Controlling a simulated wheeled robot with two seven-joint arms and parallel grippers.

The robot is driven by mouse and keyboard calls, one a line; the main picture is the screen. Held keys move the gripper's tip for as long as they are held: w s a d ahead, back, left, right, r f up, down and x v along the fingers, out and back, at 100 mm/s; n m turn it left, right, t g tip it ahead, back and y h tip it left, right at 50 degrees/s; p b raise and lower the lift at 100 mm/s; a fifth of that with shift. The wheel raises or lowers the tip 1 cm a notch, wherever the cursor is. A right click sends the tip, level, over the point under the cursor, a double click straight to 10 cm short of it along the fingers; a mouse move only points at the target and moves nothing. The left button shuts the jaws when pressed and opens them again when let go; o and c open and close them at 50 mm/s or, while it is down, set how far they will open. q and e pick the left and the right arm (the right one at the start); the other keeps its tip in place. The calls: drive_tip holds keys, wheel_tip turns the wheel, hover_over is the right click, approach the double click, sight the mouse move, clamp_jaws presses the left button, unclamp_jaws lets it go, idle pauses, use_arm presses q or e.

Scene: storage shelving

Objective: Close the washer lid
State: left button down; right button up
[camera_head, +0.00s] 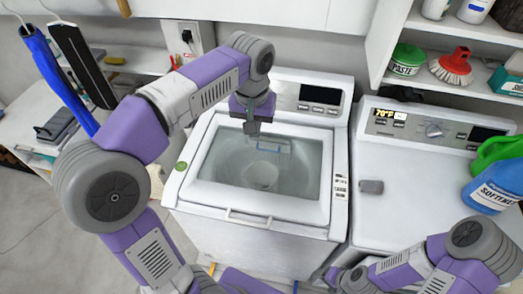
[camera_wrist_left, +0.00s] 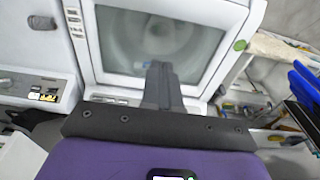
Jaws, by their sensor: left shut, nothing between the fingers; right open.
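The washer (camera_head: 255,226) is a white top-loader in the middle of the head view. Its lid (camera_head: 207,172) has a white frame and a glass panel and lies down over the top, looking flat. The drum shows dimly through the glass. My left gripper (camera_head: 253,128) is shut and empty, above the rear part of the lid near the control panel (camera_head: 318,98). In the left wrist view its fingers (camera_wrist_left: 162,75) are together in front of the glass; I cannot tell whether they touch it.
A second white machine (camera_head: 400,185) stands at the right with a blue softener bottle (camera_head: 494,188) and a green bottle (camera_head: 495,150) on it. Shelves with a brush (camera_head: 452,67) hang above. A wall outlet (camera_head: 187,38) is behind. Floor is open at left.

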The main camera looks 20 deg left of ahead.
use_arm(q)
wheel_tip(320, 180, down, 13)
drive_tip(key=s+b, duration=0.1)
drive_tip(key=s, duration=0.1)
drive_tip(key=shift+s+d+r, duration=0.15)
use_arm(e)
drive_tip(key=shift+s+f, duration=0.3)
drive_tip(key=shift+f, duration=0.3)
